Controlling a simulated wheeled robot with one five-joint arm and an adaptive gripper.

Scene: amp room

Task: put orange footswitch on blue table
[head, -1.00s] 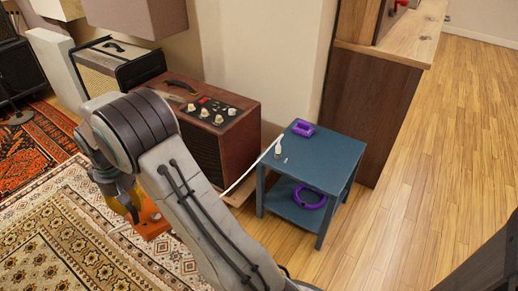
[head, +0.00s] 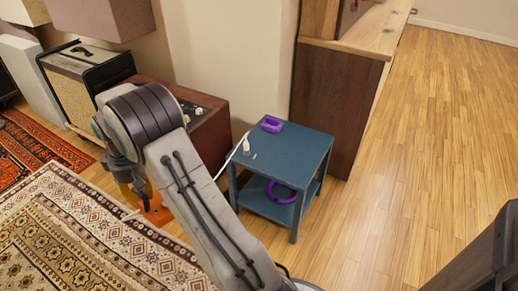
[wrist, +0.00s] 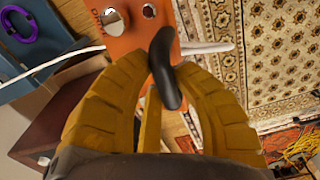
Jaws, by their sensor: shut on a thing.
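The orange footswitch (head: 157,209) hangs at my gripper (head: 137,190), left of the blue table in the head view. In the wrist view the footswitch (wrist: 127,38) shows a silver knob and lettering. The yellow fingers of my gripper (wrist: 165,66) are shut on it, around a black curved part. My arm hides some of the footswitch in the head view. The blue table (head: 290,150) stands right of my arm, with a bare area on its top. A corner of the table shows in the wrist view (wrist: 14,68).
A purple object (head: 271,125) and a white plug (head: 246,146) with a white cable lie on the tabletop. A purple ring (head: 281,192) is on the lower shelf. A brown amp (head: 207,130) stands left of the table. Wood floor (head: 410,170) to the right is clear.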

